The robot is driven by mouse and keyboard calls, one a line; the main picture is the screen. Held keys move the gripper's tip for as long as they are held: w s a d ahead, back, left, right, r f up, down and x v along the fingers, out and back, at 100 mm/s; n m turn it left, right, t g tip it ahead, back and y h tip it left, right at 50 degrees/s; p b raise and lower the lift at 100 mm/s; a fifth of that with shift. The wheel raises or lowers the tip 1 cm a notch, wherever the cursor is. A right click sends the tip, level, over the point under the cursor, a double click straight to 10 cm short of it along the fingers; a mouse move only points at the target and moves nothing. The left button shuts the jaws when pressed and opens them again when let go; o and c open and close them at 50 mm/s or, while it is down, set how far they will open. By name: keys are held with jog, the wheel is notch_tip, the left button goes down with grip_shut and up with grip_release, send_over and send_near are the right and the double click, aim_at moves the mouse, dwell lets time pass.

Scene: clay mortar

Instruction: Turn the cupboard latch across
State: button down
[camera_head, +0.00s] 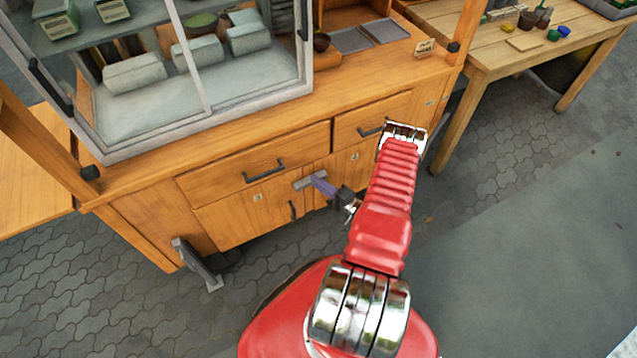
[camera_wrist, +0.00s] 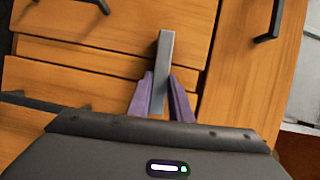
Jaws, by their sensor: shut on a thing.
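The cupboard latch (camera_head: 302,184) is a grey bar on the wooden cupboard front, just below the drawers. In the head view it lies nearly level, near the seam between the lower doors. In the wrist view the latch (camera_wrist: 165,50) stands up between the purple fingers of my gripper (camera_wrist: 162,80). My gripper (camera_head: 321,184) is shut on the latch, with one finger on each side of it. The fingers cover part of the bar, so its pivot cannot be made out.
Dark bar handles sit on the drawer (camera_head: 264,171) and lower door (camera_head: 292,210) near the latch. A glass display case (camera_head: 205,115) stands on the cupboard. A wooden table (camera_head: 490,55) stands at the right. Paved floor (camera_head: 480,180) is clear to the right.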

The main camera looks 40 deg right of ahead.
jog(key=shift+d+f+m, duration=0.15)
jog(key=shift+d+m, duration=0.1)
jog(key=shift+m, duration=0.25)
jog(key=c, duration=1.6)
grip_release()
jog(key=shift+a, duration=0.15)
jog(key=shift+s, duration=0.1)
jog(key=s, duration=0.4)
jog(key=s+d, duration=0.1)
jog(key=s, duration=0.8)
jog(key=shift+s+d+f, duration=0.1)
jog(key=shift+s+d, duration=0.1)
jog(key=shift+s, duration=0.15)
